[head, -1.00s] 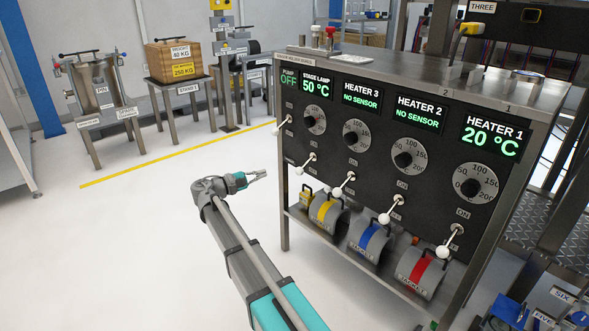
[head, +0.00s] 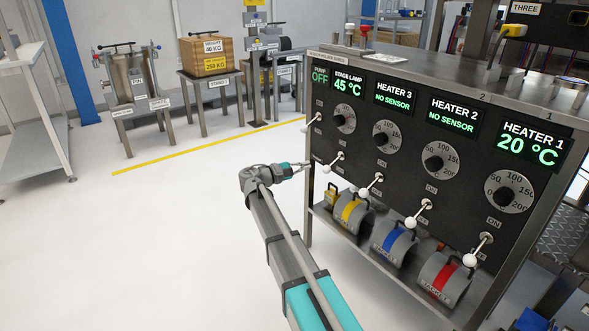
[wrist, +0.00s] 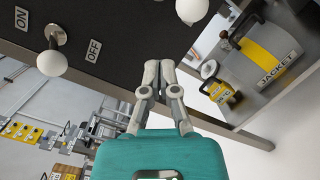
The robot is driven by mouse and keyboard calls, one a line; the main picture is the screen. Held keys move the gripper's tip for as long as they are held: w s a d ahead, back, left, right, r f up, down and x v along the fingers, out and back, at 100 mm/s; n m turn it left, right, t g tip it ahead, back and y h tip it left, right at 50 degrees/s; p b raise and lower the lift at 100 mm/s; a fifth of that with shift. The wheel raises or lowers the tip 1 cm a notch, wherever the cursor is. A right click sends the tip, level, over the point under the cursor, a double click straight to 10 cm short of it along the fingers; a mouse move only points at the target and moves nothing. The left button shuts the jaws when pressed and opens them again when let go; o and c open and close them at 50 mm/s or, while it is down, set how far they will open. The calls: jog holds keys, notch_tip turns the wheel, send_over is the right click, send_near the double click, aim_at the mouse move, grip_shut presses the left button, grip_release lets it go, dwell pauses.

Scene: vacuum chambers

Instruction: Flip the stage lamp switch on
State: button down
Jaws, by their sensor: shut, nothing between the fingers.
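The stage lamp display (head: 347,84) reads 45 °C. Its dial (head: 344,118) is below, and under that is its toggle switch (head: 333,163), a metal lever with a white ball end slanting down. In the wrist view a white ball (wrist: 192,10), apparently this switch's, is cut by the top edge. My gripper (head: 306,166) is shut and empty, just left of that ball in the head view, with a gap. In the wrist view my gripper's fingertips (wrist: 160,66) are together below the ball, apart from it. The pump switch's ball (wrist: 51,63) lies further left there, between ON and OFF labels.
Heater switches (head: 372,184) stick out along the panel to the right. Jackets with yellow (head: 352,212), blue and red bands lie on the shelf below. The panel's left leg (head: 308,200) is close to my arm. The floor at left is open.

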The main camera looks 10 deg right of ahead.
aim_at(333, 164)
jog(key=s+d+r+p, duration=0.2)
jog(key=d, duration=0.3)
jog(key=shift+d+r, duration=0.15)
jog(key=shift+r, duration=0.05)
jog(key=shift+f, duration=0.1)
dwell(1.6)
